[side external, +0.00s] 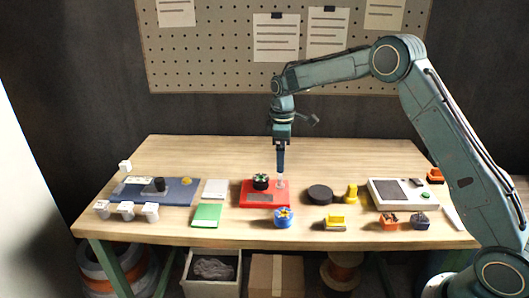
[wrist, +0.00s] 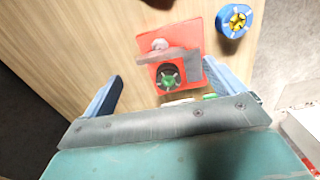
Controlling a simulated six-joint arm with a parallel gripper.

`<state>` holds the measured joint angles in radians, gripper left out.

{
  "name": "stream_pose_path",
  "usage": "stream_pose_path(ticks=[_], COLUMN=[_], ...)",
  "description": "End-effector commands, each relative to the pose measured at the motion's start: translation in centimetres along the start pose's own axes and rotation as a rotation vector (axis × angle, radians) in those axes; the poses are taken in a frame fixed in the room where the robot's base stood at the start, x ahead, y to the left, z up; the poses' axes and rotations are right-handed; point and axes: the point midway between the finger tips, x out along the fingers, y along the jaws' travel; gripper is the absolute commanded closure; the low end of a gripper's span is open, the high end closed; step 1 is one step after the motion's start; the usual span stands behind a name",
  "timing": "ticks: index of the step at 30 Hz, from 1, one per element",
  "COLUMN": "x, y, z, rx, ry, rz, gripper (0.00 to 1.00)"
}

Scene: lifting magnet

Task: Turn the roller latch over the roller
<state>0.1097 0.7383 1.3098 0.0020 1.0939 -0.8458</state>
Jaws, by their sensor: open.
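A red base (side external: 258,200) sits mid-table, and it also shows between my fingers in the wrist view (wrist: 194,35). On it is a dark round part with a green spoked centre (wrist: 169,77), seemingly the roller; it also shows in the side view (side external: 261,181). A grey bar (wrist: 178,58), seemingly the latch, lies beside the roller in the wrist view. A pale round knob (wrist: 159,44) is at the bar's other side. I cannot tell whether the bar covers part of the roller. My gripper (side external: 280,171) points down over the base's right part, open and empty; its fingers (wrist: 163,71) straddle the roller in the wrist view.
A blue round part with a yellow centre (side external: 284,217) stands just in front of the base. A black disc (side external: 320,194) and yellow spool (side external: 352,193) are to the right. Green and white pads (side external: 206,215) lie left. The table's back strip is clear.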

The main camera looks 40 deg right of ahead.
Motion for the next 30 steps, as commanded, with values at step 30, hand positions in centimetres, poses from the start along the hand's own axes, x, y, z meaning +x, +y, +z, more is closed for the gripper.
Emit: stream_pose_path(ticks=[30], x=[5.8], y=[0.0], z=[0.0], rx=[0.0], ry=[-0.001], rz=[0.0], gripper=[0.37])
